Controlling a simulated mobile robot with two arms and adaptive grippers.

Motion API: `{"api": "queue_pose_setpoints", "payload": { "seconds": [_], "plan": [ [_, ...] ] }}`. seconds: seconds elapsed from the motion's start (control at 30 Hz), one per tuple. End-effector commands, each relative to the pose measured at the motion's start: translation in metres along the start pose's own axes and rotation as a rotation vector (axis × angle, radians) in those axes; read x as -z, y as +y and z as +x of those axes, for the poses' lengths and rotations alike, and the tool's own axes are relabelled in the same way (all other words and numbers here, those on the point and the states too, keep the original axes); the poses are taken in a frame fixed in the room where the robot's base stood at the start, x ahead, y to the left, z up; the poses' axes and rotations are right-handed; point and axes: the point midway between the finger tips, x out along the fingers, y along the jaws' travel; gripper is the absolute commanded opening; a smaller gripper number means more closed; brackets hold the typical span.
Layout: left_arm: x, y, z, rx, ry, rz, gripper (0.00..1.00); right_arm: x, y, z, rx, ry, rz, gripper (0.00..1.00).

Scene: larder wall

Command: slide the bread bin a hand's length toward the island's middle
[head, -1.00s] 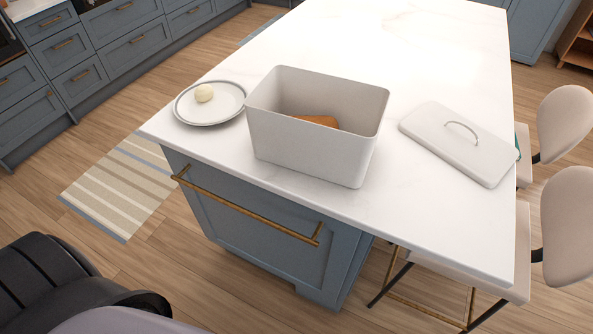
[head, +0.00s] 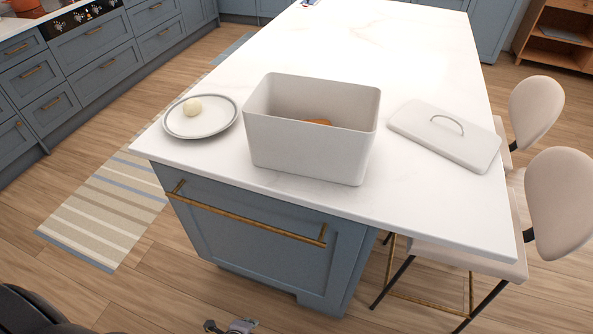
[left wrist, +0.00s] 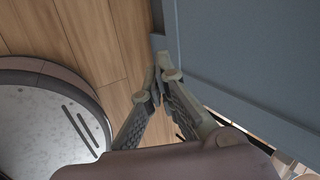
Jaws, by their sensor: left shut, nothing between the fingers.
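The bread bin (head: 308,145) is a pale, open rectangular box near the front end of the white island top (head: 420,215). A brown loaf (head: 319,122) lies inside, mostly hidden by the bin's front wall. My left gripper (head: 230,327) shows at the bottom edge of the head view, in front of the island and well below its top, apart from the bin. In the left wrist view its fingers (left wrist: 157,77) are shut and empty, beside a blue-grey panel (left wrist: 250,60). The bin is not in that view. My right gripper is in neither view.
A grey plate (head: 200,130) with a cream ball (head: 192,107) sits left of the bin. The bin's lid (head: 445,145) lies to its right. A brass rail (head: 245,219) crosses the island's front. Stools (head: 560,205) stand at the right.

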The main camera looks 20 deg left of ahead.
Motion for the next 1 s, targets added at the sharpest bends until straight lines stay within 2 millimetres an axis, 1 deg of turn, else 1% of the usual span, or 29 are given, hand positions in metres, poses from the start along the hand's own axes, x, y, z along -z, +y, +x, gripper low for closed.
{"api": "queue_pose_setpoints", "payload": {
  "seconds": [0.03,0.07,0.1,0.17,0.2,0.27,0.3,0.37,0.4,0.5,0.6,0.63,0.7,0.77,0.87,1.0],
  "plan": [
    [0.005,-0.029,-0.006,0.062,0.002,0.111,0.0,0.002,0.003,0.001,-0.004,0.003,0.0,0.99],
    [0.008,-0.046,-0.011,0.101,-0.002,0.189,0.0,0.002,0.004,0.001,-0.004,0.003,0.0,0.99],
    [0.013,-0.072,-0.019,0.159,-0.013,0.3,0.0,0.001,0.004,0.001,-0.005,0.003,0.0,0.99],
    [0.023,-0.117,-0.037,0.263,-0.045,0.495,0.0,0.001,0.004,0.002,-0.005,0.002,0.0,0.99],
    [0.03,-0.149,-0.055,0.341,-0.082,0.633,0.0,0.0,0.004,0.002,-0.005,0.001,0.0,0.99],
    [0.042,-0.197,-0.087,0.46,-0.161,0.84,0.0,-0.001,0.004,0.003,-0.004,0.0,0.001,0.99],
    [0.049,-0.225,-0.111,0.534,-0.225,0.964,0.0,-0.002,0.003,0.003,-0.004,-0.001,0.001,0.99],
    [0.059,-0.261,-0.147,0.63,-0.328,1.121,0.0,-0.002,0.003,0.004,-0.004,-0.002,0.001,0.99],
    [0.063,-0.281,-0.171,0.683,-0.4,1.206,0.0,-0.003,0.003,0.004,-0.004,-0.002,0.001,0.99],
    [0.072,-0.317,-0.221,0.779,-0.559,1.357,0.0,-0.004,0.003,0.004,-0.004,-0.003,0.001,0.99],
    [0.076,-0.335,-0.252,0.825,-0.664,1.435,0.0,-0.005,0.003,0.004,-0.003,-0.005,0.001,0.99],
    [0.076,-0.339,-0.257,0.833,-0.684,1.448,0.0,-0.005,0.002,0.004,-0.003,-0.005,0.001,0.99],
    [0.077,-0.344,-0.263,0.841,-0.709,1.464,0.0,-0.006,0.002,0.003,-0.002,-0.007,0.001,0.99],
    [0.077,-0.349,-0.263,0.843,-0.716,1.469,0.0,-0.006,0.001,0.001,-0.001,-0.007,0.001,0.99],
    [0.078,-0.361,-0.257,0.842,-0.717,1.468,0.0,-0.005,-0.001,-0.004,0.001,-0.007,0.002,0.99],
    [0.081,-0.385,-0.242,0.843,-0.717,1.466,0.0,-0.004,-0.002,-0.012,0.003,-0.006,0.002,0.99]
  ]
}}
